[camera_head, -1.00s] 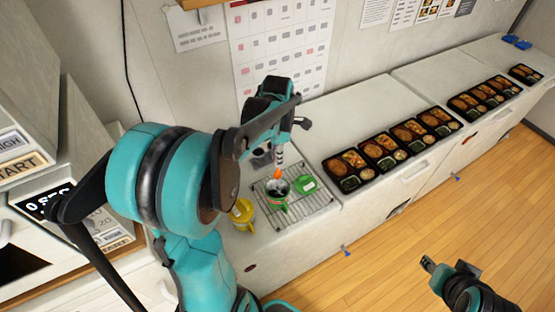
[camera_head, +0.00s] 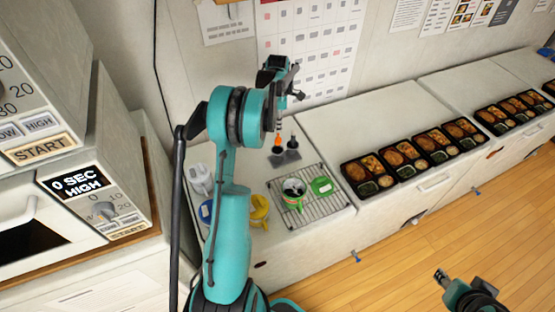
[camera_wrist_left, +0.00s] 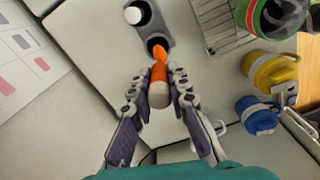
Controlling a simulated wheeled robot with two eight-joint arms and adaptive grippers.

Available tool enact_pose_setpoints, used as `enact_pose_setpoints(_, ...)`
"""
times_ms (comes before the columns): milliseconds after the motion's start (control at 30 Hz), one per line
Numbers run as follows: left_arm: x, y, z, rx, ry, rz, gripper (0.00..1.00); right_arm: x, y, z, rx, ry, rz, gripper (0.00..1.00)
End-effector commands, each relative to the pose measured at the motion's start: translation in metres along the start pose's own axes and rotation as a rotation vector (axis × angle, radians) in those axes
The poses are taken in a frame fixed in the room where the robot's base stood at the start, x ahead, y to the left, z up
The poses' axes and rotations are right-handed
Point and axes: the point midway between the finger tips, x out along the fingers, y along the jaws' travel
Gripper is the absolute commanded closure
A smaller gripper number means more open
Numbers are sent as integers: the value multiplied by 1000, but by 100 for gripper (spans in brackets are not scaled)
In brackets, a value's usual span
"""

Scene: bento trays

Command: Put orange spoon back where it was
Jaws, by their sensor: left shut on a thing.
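The orange spoon (camera_head: 277,138) is held upright with its orange end down. In the left wrist view the orange spoon (camera_wrist_left: 160,66) sits between my left fingers (camera_wrist_left: 162,88), which are shut on its pale handle. In the head view my left gripper (camera_head: 279,108) is above the grey two-hole holder (camera_head: 291,160). The holder also shows in the left wrist view (camera_wrist_left: 152,26). The orange end is at its nearer hole; I cannot tell whether it is inside. A dark utensil (camera_head: 293,141) stands in the other hole. My right gripper (camera_head: 441,278) is low at right, its jaws unclear.
A wire rack (camera_head: 318,210) holds a green cup (camera_head: 294,196) and a green lid (camera_head: 323,186). A yellow cup (camera_head: 259,208) and a blue-topped cup (camera_head: 206,212) stand left of it. Several bento trays (camera_head: 371,175) line the counter right. A microwave (camera_head: 70,205) is at left.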

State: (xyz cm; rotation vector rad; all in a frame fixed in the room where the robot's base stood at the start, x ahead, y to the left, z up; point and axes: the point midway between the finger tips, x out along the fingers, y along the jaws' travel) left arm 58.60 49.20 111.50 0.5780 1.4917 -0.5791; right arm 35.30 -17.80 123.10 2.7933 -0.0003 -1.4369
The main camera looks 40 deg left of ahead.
Motion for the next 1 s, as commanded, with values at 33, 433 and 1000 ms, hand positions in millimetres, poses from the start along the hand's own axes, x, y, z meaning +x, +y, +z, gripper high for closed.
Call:
enact_pose_setpoints(33, 6, 4, -1, 0, 0, 0, 100, 0, 0, 0, 0, 0, 0, 60)
enact_pose_setpoints(433, 66, 6, -2, 1, 0, 0, 100, 2, 0, 1, 0, 0, 0, 60)
enact_pose_setpoints(1000, 104, 6, -2, 1, 0, 0, 100, 3, 0, 2, 0, 0, 0, 60)
